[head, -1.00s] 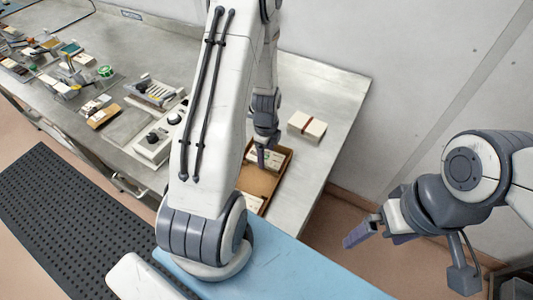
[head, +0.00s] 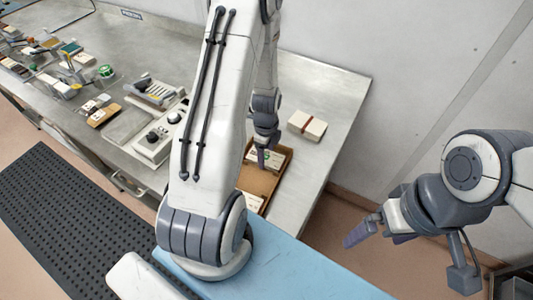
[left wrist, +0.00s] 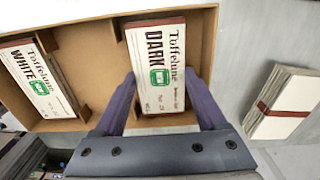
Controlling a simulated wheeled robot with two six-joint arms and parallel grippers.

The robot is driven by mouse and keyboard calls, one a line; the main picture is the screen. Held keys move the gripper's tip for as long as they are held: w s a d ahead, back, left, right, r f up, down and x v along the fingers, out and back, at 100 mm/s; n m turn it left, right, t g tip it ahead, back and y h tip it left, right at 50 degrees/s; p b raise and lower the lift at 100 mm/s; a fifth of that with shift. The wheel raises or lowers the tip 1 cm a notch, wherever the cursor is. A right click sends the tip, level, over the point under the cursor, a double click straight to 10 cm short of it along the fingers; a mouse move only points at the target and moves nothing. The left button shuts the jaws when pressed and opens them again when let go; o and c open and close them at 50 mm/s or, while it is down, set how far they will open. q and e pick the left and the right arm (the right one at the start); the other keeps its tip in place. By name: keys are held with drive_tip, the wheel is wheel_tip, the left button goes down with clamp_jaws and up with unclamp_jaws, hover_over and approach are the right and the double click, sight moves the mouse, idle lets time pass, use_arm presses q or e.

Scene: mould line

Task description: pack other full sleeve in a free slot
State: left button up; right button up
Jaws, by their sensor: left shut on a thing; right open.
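My left gripper (head: 264,158) is shut on the Toffelune DARK sleeve (left wrist: 158,68), a pale block with a green emblem. Its fingers (left wrist: 158,95) lie along the sleeve's two long sides. The sleeve is over or in the right part of the brown carton (left wrist: 92,45); I cannot tell whether it touches the floor. A Toffelune WHITE sleeve (left wrist: 38,80) lies in the carton's left part. In the head view, the carton (head: 258,182) is partly hidden by my left arm. My right gripper (head: 377,236) is open and empty, off the table's right side.
A pale stack with a brown band (head: 307,125) lies on the steel table (head: 325,85) just right of the carton; it also shows in the left wrist view (left wrist: 288,103). The carton's middle is bare between short dividers. A grey device (head: 158,140) and several small items stand further left.

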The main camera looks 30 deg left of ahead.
use_arm(q)
drive_tip(key=o, duration=1.2)
drive_tip(key=shift+o, duration=0.2)
drive_tip(key=shift+r, duration=0.15)
wheel_tip(320, 180, up, 10)
drive_tip(key=b, duration=0.1)
drive_tip(key=shift+b, duration=0.3)
wheel_tip(320, 180, down, 10)
drive_tip(key=shift+f+p, duration=0.15)
drive_tip(key=shift+p, duration=0.65)
drive_tip(key=shift+r, duration=0.2)
